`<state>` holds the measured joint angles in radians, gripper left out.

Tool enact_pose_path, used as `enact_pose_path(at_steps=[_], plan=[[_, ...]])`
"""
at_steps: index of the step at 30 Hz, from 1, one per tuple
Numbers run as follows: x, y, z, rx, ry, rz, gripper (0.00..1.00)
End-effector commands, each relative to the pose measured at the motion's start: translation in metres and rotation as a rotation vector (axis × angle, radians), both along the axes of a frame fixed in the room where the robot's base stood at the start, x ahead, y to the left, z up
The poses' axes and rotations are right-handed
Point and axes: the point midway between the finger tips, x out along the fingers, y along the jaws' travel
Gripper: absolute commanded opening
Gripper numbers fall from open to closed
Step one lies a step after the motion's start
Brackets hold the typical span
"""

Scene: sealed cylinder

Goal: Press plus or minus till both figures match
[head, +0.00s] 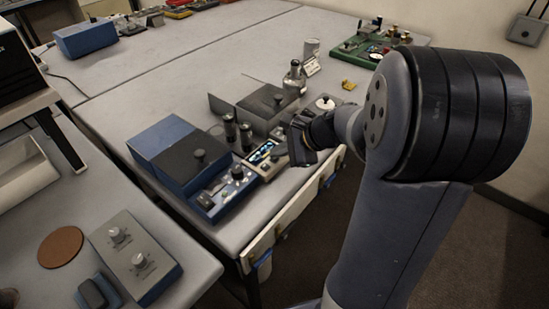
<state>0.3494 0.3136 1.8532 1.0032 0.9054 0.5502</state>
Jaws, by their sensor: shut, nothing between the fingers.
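A small device with a lit display (262,153) stands near the front edge of the middle table. Its figures are too small to read, and I cannot make out plus or minus keys. My gripper (292,143) is just right of the display, dark and shut, with nothing in it. The gripper hides part of the device's right side. I cannot tell whether its tips touch the device.
A blue box with a dark top (183,152) and a blue control unit (223,190) stand left of the display. Two dark cylinders (246,137) and a grey metal box (268,102) stand behind it. A grey knob box (135,258) is on the near left table.

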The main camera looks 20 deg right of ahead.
Motion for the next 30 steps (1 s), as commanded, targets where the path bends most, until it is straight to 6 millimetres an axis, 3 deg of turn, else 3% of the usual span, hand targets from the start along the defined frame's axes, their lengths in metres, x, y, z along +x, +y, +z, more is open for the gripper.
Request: enact_pose_path(at_steps=[12,22,30], plan=[[0.000,0.000,-0.001,0.000,0.001,0.001,0.00],[0.000,0.000,0.014,0.000,0.000,0.000,0.00],[0.000,0.000,0.014,0.000,0.000,0.000,0.00]])
